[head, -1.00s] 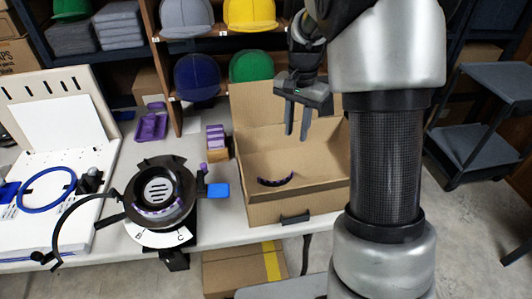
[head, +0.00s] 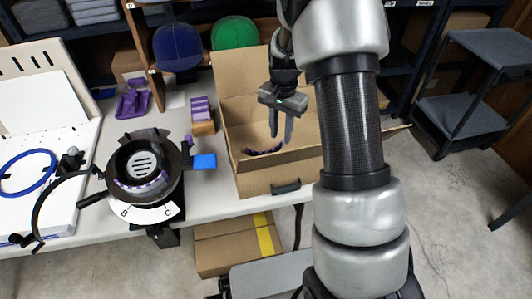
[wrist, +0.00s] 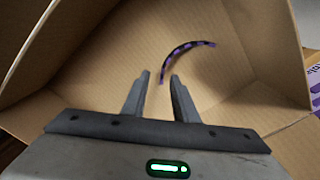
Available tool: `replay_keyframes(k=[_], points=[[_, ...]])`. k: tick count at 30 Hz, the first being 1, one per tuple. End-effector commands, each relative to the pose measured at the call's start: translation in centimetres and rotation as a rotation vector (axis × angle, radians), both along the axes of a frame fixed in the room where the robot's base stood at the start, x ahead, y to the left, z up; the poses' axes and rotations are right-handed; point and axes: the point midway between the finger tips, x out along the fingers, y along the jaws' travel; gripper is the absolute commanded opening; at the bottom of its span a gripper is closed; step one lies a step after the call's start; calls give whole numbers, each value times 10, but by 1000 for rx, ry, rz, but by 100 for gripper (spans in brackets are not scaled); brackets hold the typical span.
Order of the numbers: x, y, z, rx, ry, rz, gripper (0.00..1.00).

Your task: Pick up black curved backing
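A black curved backing (head: 262,151) with purple marks lies on the floor of the open cardboard box (head: 265,183). In the wrist view my gripper (wrist: 160,76) appears apart from the backing; the remaining height gap is hard to tell.
A round black fixture (head: 143,165) with a blue tab (head: 204,161) stands left of the box. The box walls and raised flaps surround my gripper. A blue hoop (head: 27,172) lies far left.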

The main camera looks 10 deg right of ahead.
Motion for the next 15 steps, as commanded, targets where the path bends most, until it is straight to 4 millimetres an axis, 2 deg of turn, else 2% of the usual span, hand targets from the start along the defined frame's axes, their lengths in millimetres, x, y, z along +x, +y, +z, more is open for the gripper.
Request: replay_keyframes(k=[3,7,15], points=[[1,4,-21,1,4,2,26],[2,6,-40,1,4,1,26],[3,6,-45,1,1,1,26]])
